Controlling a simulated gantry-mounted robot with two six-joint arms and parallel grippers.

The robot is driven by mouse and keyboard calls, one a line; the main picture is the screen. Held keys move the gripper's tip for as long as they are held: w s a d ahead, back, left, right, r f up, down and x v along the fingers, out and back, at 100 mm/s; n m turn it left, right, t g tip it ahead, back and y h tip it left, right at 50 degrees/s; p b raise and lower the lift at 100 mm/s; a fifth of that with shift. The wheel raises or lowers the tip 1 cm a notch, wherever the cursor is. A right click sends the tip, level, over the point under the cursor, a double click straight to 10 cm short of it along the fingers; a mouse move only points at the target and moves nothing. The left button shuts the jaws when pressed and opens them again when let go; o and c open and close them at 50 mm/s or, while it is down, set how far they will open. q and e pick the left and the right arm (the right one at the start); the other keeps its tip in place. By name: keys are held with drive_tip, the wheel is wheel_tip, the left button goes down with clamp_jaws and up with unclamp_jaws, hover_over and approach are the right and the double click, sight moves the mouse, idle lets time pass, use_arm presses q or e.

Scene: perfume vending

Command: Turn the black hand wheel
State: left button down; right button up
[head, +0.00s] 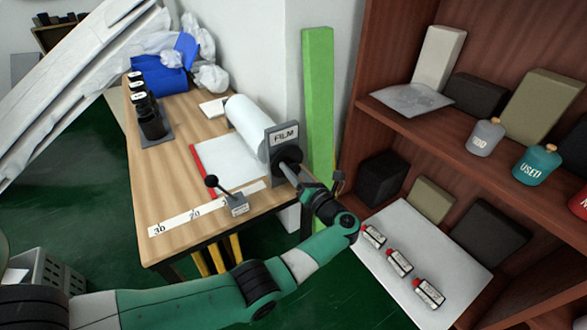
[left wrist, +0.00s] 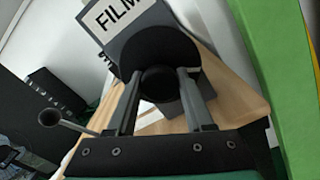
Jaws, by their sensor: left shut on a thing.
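The black hand wheel (head: 289,155) is on the front of the grey FILM stand (head: 281,134), at the end of the white film roll (head: 245,122). In the left wrist view the wheel (left wrist: 172,48) fills the upper middle, with a round black hub (left wrist: 157,84) standing out from it. My left gripper (head: 294,174) reaches the wheel from the front. In the left wrist view its two fingers (left wrist: 159,78) lie on either side of the hub and are shut on it. My right gripper is not in view.
A lever with a black ball knob (head: 211,181) stands left of the wheel on the wooden table (head: 175,185). A green post (head: 318,95) rises close on the right. A brown shelf unit (head: 400,130) holds boxes and bottles. Several small red-capped bottles lie on a white board (head: 440,240).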

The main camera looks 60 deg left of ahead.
use_arm(q)
drive_tip(key=m+p, duration=0.1)
drive_tip(key=m, duration=0.3)
drive_tip(key=shift+r+m, duration=0.15)
drive_tip(key=shift+m, duration=0.15)
drive_tip(key=m+p, duration=0.1)
drive_tip(key=m, duration=0.2)
drive_tip(key=shift+m, duration=0.4)
drive_tip(key=m+p, duration=0.1)
drive_tip(key=m, duration=0.3)
drive_tip(key=m+p, duration=0.1)
drive_tip(key=m, duration=0.3)
drive_tip(key=m+p, duration=0.1)
drive_tip(key=m, duration=0.3)
drive_tip(key=shift+m, duration=0.3)
drive_tip(key=m, duration=0.3)
drive_tip(key=shift+m, duration=0.4)
drive_tip(key=m, duration=0.4)
drive_tip(key=shift+m+p, duration=0.3)
drive_tip(key=shift+m, duration=1.8)
